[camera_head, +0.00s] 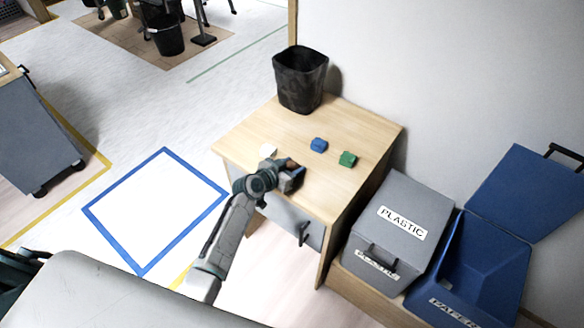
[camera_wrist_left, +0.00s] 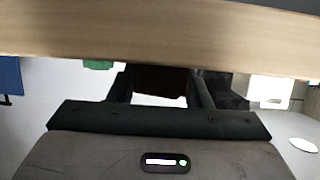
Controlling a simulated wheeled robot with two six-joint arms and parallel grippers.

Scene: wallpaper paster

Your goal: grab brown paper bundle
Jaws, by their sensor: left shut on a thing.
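The brown paper bundle (camera_head: 291,163) is mostly hidden by my left gripper at the front part of the small wooden table. My left gripper (camera_head: 293,174) is shut on it. In the left wrist view the bundle (camera_wrist_left: 160,80) shows as a dark brown shape between the two fingers. The table edge covers part of that view, so I cannot tell whether the bundle is touching the tabletop. My right gripper is not in view.
On the table (camera_head: 367,121) are a blue bundle (camera_head: 318,145), a green bundle (camera_head: 348,159), a pale bundle (camera_head: 268,150) and a black bin (camera_head: 301,82). A grey PLASTIC bin (camera_head: 412,200) and an open blue PAPER bin (camera_head: 492,262) stand to the right.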

